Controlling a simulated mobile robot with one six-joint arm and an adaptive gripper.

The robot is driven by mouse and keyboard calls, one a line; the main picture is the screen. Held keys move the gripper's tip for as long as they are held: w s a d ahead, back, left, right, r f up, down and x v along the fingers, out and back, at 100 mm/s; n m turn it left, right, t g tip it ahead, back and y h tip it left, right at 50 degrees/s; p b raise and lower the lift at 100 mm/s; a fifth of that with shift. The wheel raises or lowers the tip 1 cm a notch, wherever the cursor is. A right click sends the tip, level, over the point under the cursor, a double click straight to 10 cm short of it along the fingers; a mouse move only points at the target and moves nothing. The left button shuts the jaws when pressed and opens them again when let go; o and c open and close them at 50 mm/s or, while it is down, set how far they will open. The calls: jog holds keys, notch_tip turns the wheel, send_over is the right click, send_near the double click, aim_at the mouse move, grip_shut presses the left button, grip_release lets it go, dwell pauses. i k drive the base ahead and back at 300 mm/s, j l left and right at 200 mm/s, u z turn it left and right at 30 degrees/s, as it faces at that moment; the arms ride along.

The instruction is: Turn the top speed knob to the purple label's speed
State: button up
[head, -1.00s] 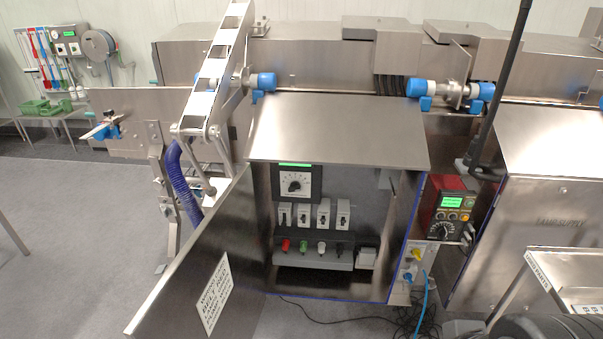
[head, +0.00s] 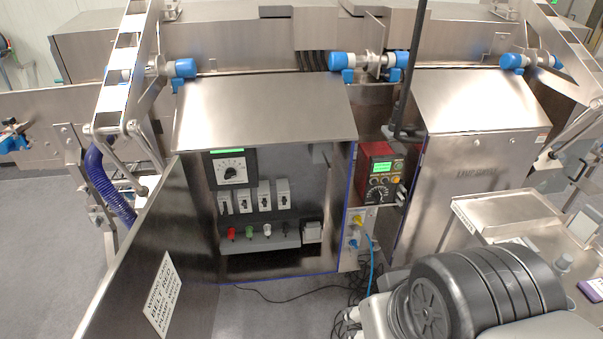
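In the head view an open cabinet (head: 265,195) has a black-framed white dial (head: 231,169) at its upper left, with a small dark knob at its centre and a lit green strip above. A red control box (head: 378,165) stands to the right of the cabinet, with a green display, small buttons and a round dark knob (head: 378,193) with scale marks. I cannot read either setting. A small purple patch (head: 595,289) shows at the far right edge; I cannot tell whether it is a label. My gripper is not in view.
The cabinet's open door (head: 140,265) reaches forward at lower left, bearing a white text sign (head: 163,294). A large dark ribbed cylinder (head: 480,292) fills the lower right, before a steel table (head: 500,215). Cables (head: 345,295) lie on the floor.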

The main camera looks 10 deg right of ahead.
aim_at(231, 172)
jog(key=z, duration=1.55)
jog(key=i+l+z, duration=0.45)
jog(key=i+l, duration=0.2)
jog(key=i, duration=0.15)
jog(key=u, duration=2.9)
